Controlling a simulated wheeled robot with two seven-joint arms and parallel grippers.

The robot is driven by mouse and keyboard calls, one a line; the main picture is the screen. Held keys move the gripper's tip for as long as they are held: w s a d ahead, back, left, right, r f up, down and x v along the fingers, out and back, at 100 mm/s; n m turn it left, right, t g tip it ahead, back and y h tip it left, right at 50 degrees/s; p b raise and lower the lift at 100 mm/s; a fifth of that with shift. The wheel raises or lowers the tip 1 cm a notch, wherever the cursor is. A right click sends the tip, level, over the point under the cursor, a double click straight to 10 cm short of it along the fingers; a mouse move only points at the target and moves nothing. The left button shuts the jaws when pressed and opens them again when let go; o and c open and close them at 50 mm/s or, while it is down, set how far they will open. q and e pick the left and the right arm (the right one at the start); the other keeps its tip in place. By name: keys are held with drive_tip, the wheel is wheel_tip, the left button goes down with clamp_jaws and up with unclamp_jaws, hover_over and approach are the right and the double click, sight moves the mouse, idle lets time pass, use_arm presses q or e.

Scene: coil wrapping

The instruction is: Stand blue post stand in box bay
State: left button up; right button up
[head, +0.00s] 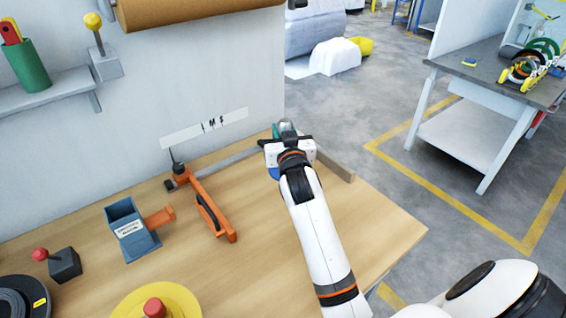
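My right gripper (287,142) is at the far right end of the wooden bench, close to the wall corner. I see it from behind, and its own body hides its fingertips. A small piece of a blue thing (274,173), maybe the blue post stand, shows below its left side. A bit of teal shows just beyond it. I cannot tell whether the gripper holds either. A grey strip (232,158) along the wall and a low tan bar (336,165) to the right border the area around the gripper, perhaps the box bay. My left gripper is out of view.
Left of the gripper are an orange tool (211,208) and a blue labelled holder (133,232). A yellow disc (158,302) with a red knob and a black block (64,265) with a red knob stand nearer. The bench's front right is clear.

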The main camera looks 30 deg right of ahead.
drive_tip(key=f, duration=0.3)
drive_tip(key=shift+s+a, duration=0.15)
drive_tip(key=shift+s, duration=0.2)
drive_tip(key=shift+f, duration=0.45)
wheel_tip(320, 180, down, 4)
drive_tip(key=shift+w, duration=0.15)
drive_tip(key=shift+f, duration=0.15)
drive_tip(key=o, duration=1.1)
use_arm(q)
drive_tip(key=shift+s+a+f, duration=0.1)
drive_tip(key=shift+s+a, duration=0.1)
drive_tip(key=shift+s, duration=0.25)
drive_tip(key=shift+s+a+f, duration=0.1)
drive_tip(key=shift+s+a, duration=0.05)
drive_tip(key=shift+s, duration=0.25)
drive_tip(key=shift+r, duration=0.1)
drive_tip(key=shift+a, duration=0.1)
